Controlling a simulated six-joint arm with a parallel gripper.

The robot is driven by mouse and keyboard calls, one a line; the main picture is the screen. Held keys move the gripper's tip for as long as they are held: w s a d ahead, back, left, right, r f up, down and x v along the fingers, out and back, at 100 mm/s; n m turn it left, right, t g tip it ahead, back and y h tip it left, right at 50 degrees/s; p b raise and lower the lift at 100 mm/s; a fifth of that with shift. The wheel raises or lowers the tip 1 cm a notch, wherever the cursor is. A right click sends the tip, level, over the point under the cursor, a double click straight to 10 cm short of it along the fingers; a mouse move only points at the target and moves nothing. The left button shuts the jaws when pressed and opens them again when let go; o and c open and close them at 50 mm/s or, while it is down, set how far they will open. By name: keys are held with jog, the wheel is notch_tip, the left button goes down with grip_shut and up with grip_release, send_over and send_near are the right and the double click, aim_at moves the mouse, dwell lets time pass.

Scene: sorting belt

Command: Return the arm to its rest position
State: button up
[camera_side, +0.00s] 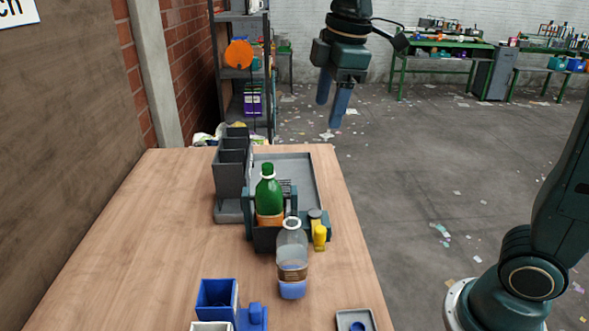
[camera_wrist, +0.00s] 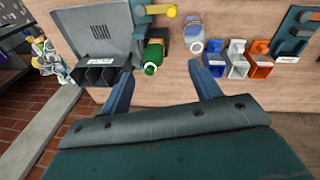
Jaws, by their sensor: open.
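My gripper (camera_side: 333,103) hangs in the air at the upper middle of the side view, beyond the far right corner of the table. Its two blue fingers are apart with nothing between them. In the wrist view my gripper (camera_wrist: 163,82) shows the same wide gap. A green bottle (camera_side: 268,193) stands upright in a dark holder on the table; it also shows in the wrist view (camera_wrist: 153,57). A clear bottle (camera_side: 292,248) with a brown label stands in front of it, apart from my gripper.
The wooden table (camera_side: 170,220) carries a grey tray (camera_side: 307,180), dark bins (camera_side: 231,165), a yellow part (camera_side: 319,236) and a blue bin (camera_side: 217,298). An orange bin (camera_wrist: 262,67) shows in the wrist view. A shelf (camera_side: 230,75) stands behind. The table's left half is clear.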

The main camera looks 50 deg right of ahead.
jog(key=s+d+f+m+t, duration=0.1)
jog(key=s+f+m, duration=0.3)
jog(key=s, duration=0.5)
jog(key=s+d+f+m+t, duration=0.2)
jog(key=s+m, duration=0.4)
jog(key=s, duration=0.3)
jog(key=shift+f+m, duration=0.4)
jog(key=shift+f, duration=0.5)
